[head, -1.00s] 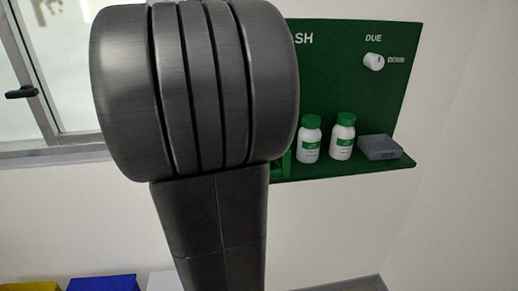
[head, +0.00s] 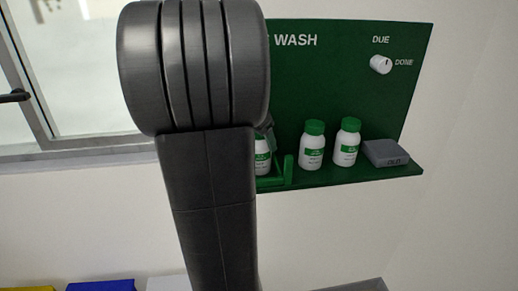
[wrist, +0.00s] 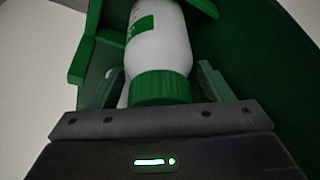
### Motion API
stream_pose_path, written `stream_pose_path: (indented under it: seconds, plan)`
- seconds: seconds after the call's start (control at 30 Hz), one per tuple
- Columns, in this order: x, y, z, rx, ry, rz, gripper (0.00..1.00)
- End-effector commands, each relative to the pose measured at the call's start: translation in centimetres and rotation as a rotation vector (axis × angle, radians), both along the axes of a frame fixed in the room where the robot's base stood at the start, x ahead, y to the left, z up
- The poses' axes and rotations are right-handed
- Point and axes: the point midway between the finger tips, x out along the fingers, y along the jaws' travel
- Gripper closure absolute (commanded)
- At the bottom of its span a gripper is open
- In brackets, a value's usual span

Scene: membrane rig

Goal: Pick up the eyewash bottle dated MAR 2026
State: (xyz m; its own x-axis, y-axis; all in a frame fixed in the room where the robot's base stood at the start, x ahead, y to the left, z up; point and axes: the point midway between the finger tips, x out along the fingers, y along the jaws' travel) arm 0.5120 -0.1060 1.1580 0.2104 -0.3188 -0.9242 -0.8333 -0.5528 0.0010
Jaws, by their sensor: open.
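Three white eyewash bottles with green caps and green labels stand on the green shelf: a left one (head: 262,158) partly hidden behind my arm, a middle one (head: 312,146) and a right one (head: 347,142). The label dates are too small to read. My gripper (wrist: 158,82) is open in the wrist view, one finger on each side of a bottle (wrist: 165,45) near its green cap. Contact with the fingers cannot be told. In the head view a bit of my gripper (head: 268,130) shows at the left bottle's top.
A green bracket (head: 288,170) stands beside the left bottle. A grey block (head: 385,153) marked OLD sits at the shelf's right end (head: 408,171). The green back panel (head: 330,80) carries a white knob (head: 381,64) pointing near DONE. A window (head: 60,90) is at left.

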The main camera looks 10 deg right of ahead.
Motion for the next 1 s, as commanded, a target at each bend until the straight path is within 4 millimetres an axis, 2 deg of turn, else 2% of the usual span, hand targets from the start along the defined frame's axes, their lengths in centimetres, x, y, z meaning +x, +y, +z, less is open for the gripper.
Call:
stream_pose_path:
  seconds: [0.3, 0.5, 0.53, 0.83, 1.0]
  plan:
    - [0.1, -0.2, -0.6, 0.001, -0.001, 0.000, 0.29]
    - [0.1, -0.2, -0.6, 0.001, -0.001, 0.000, 0.69]
    - [0.1, -0.2, -0.5, 0.000, -0.002, -0.001, 0.70]
    - [0.0, -0.2, -0.3, 0.000, -0.003, 0.000, 0.71]
    - [-0.2, -0.2, 1.0, 0.000, -0.006, -0.001, 0.71]
